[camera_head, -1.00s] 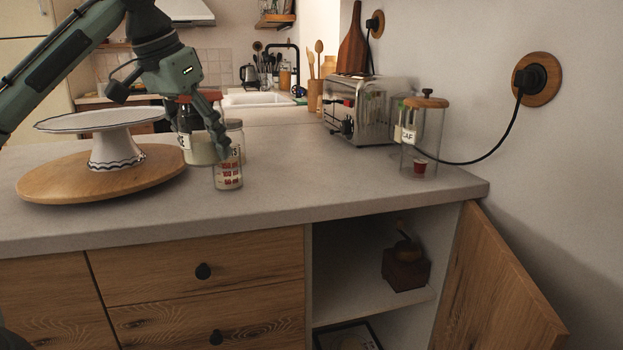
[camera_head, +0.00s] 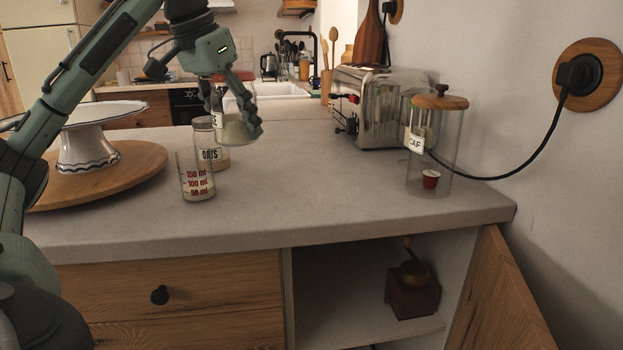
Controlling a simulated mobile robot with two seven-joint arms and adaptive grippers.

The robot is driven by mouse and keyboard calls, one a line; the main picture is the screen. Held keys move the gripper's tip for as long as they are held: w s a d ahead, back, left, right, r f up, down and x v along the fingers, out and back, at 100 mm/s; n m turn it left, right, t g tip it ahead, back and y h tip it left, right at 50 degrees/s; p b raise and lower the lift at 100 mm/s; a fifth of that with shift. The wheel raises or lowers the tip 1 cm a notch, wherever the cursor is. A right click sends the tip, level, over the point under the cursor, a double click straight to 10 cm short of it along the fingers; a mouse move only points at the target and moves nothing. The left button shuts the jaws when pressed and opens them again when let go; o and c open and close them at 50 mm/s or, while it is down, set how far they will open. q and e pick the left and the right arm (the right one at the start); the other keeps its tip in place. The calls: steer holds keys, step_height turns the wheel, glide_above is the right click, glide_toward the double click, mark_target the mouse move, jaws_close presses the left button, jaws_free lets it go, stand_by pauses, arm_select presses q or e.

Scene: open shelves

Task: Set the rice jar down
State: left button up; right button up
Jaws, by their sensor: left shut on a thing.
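The rice jar (camera_head: 235,132) has a red lid, clear walls and white contents; only the end of its label shows. My left gripper (camera_head: 232,108) is shut on it from above, its fingers covering part of the jar. The jar is beside the oats jar (camera_head: 211,157) and overlaps its right edge in view. Its base appears to be above the counter (camera_head: 330,190), but the exact gap cannot be told. My right gripper is not in view.
A measuring glass (camera_head: 196,178) stands in front of the oats jar. A white cake stand (camera_head: 88,150) on a wooden board is at left. A toaster (camera_head: 385,105) and a coffee-capsule jar (camera_head: 430,150) stand at right. The middle counter is clear. A cabinet door (camera_head: 505,300) hangs open below.

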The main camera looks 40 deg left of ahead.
arm_select(q)
steer(key=w+d+f, duration=0.3)
steer(key=w, duration=0.1)
steer(key=p, duration=0.2)
glide_above(302, 186)
steer(key=s, duration=0.2)
steer(key=x, duration=0.3)
steer(key=shift+s+d+f, duration=0.1)
steer(key=shift+s+f, duration=0.2)
steer(key=shift+f, duration=2.05)
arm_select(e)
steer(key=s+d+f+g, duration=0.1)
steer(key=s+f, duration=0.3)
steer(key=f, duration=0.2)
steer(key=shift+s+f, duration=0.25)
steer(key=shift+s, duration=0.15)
arm_select(q)
steer(key=shift+f, duration=0.15)
steer(key=o, duration=1.4)
steer(key=shift+o, duration=1.3)
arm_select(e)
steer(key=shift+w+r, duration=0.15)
arm_select(q)
steer(key=v, duration=1.2)
